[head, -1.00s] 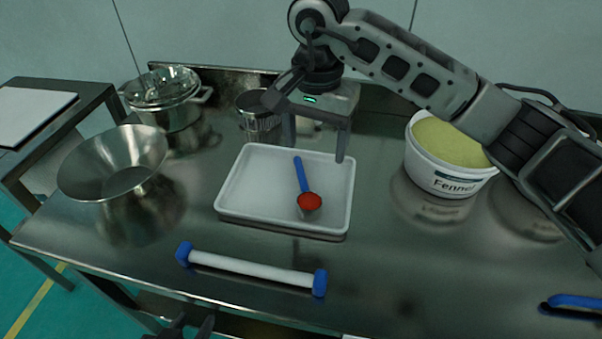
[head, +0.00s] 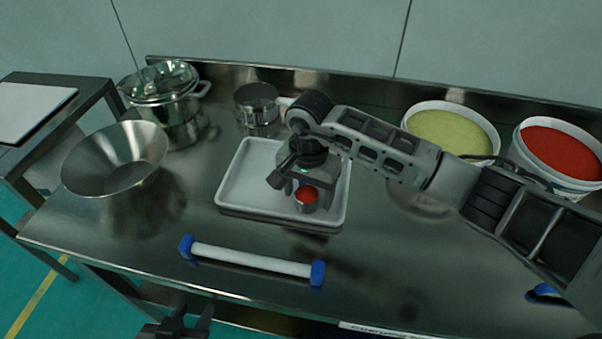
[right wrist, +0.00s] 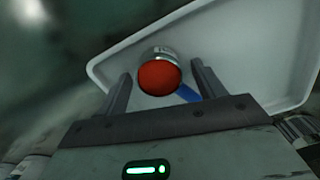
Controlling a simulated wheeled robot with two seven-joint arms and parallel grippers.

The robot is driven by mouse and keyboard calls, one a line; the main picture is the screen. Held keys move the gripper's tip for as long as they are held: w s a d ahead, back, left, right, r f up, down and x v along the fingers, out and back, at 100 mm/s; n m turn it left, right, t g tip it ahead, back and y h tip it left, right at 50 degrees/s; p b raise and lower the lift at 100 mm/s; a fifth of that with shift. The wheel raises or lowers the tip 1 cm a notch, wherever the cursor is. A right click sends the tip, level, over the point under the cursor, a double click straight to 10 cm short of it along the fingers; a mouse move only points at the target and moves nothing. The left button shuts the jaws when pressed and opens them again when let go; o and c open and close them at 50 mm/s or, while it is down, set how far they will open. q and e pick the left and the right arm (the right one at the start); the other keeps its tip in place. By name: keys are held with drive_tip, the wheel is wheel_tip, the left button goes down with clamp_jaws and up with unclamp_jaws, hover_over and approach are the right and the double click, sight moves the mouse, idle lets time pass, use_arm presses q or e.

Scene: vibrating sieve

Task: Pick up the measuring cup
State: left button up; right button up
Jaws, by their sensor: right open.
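The measuring cup (head: 307,196) is a small metal cup holding red contents, with a blue handle, on the white tray (head: 238,196). In the head view its handle is hidden behind my right gripper (head: 305,198). In the right wrist view the cup (right wrist: 160,76) lies between the two fingers of the open right gripper (right wrist: 162,88), and part of the blue handle (right wrist: 188,93) shows below it. I cannot tell whether the fingers touch it. My left gripper (head: 184,318) is at the bottom edge of the head view, away from the tray, with fingers apart.
A white bar with blue ends (head: 250,261) lies in front of the tray. A metal bowl (head: 115,163) and lidded pot (head: 170,105) stand left, a sieve (head: 258,105) behind. Tubs of green (head: 450,132) and red (head: 560,155) contents stand right.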

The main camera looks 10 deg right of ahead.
drive_tip(key=shift+f, duration=0.2)
drive_tip(key=c, duration=1.1)
drive_tip(key=shift+r, duration=0.2)
